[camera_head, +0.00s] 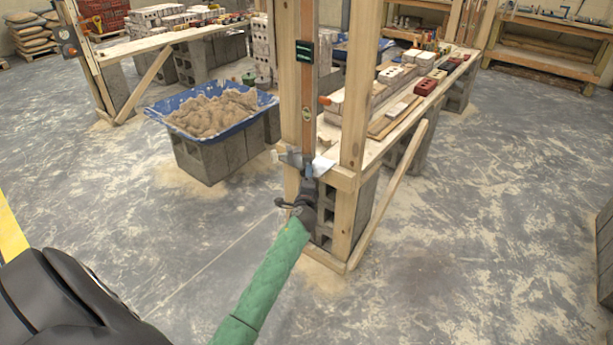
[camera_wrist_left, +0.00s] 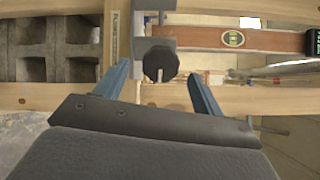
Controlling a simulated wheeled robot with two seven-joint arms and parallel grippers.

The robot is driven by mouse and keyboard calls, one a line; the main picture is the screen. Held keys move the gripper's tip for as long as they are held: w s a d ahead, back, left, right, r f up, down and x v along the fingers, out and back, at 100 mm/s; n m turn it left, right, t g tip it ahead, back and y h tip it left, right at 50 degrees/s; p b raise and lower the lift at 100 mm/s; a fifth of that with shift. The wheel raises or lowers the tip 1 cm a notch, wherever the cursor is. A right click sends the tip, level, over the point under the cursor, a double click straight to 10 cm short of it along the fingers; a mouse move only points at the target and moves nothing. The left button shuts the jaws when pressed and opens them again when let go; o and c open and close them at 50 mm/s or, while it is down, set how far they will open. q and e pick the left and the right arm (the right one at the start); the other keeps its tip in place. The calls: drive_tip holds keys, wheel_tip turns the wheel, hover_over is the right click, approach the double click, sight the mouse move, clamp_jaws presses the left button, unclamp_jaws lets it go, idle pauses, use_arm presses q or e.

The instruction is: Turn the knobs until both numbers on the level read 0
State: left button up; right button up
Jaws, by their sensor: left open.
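The level is a brown-orange bar (camera_head: 308,85) standing upright along a wooden post, with a green-edged dark display (camera_head: 304,51) and a bubble vial (camera_head: 306,114). Its numbers are too small to read. In the left wrist view the level (camera_wrist_left: 275,42) lies across the top right, with its display (camera_wrist_left: 315,41) cut by the edge. A black knob (camera_wrist_left: 160,63) sits on a grey clamp there. My left gripper (camera_wrist_left: 158,72) is open, its blue fingers on either side of the knob with visible gaps. In the head view my left gripper (camera_head: 302,197) is low at the post, hiding the knob.
A grey metal bracket (camera_head: 300,158) is at the foot of the level. Wooden posts and a brace (camera_head: 392,192) surround it, with concrete blocks (camera_head: 365,207) below. A plank bench with bricks (camera_head: 425,87) is behind. A blue sand tub (camera_head: 212,110) stands left. Floor in front is clear.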

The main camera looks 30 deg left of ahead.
use_arm(q)
drive_tip(key=v, duration=0.3)
use_arm(e)
drive_tip(key=shift+s+a+f, duration=0.15)
drive_tip(key=shift+a+f, duration=0.2)
drive_tip(key=shift+f, duration=0.15)
